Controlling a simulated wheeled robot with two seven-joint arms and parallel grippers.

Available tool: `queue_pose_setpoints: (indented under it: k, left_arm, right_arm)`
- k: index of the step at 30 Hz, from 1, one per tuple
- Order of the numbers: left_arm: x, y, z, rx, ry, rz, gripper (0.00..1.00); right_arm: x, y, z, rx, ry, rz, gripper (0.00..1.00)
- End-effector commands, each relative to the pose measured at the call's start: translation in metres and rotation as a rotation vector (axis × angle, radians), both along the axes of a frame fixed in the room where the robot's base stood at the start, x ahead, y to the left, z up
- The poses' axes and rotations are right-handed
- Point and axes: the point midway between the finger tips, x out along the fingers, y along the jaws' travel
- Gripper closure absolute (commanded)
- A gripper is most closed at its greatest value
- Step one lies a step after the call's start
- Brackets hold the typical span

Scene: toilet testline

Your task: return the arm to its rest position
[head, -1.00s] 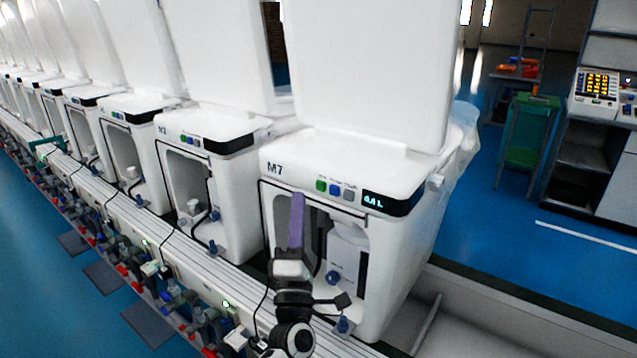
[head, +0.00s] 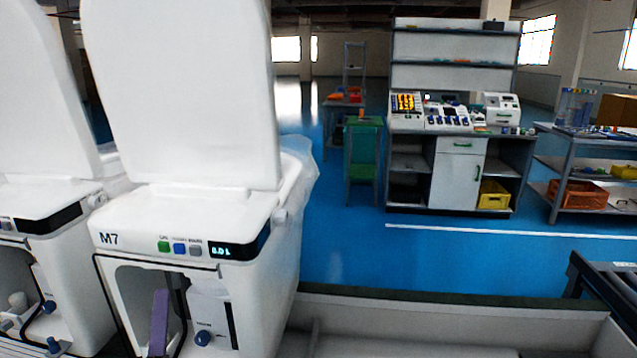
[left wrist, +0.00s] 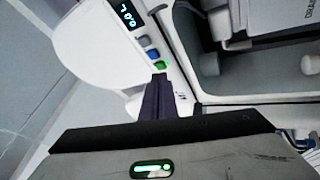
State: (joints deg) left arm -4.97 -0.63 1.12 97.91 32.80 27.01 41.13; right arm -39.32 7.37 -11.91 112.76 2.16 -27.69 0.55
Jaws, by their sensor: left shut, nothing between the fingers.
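I cannot tell whether the fingers touch the unit. The rest of the left arm is out of the head view. My right gripper is in neither view.
M7's lid (head: 180,95) stands raised. Another white unit (head: 40,215) stands close on the left. A low grey rail (head: 450,322) runs right of M7. Beyond is clear blue floor (head: 345,250), then a workbench (head: 455,150) and a shelf table (head: 585,160).

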Motion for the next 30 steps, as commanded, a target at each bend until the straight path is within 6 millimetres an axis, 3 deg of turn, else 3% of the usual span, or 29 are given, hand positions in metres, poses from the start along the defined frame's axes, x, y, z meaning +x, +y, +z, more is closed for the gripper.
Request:
queue_pose_setpoints:
  k: [3,6,8,12,15,20,30]
  left_arm:
    - [-0.018,-0.048,-0.071,0.265,0.275,-0.098,1.00]
    - [-0.048,-0.084,-0.133,0.504,0.489,-0.195,1.00]
    - [-0.071,-0.101,-0.168,0.641,0.603,-0.258,1.00]
    - [-0.137,-0.129,-0.242,0.944,0.834,-0.416,1.00]
    - [-0.184,-0.139,-0.279,1.119,0.951,-0.522,1.00]
    - [-0.235,-0.144,-0.310,1.293,1.055,-0.636,1.00]
    - [-0.237,-0.144,-0.311,1.298,1.059,-0.641,1.00]
  right_arm:
    - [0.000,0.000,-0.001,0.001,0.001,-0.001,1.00]
    - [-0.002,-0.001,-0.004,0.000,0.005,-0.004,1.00]
    - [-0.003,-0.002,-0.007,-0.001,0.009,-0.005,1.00]
    - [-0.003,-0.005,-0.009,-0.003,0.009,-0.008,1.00]
    - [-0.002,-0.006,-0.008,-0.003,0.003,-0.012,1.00]
    - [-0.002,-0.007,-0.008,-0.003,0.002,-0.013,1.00]
    - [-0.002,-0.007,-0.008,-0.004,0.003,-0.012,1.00]
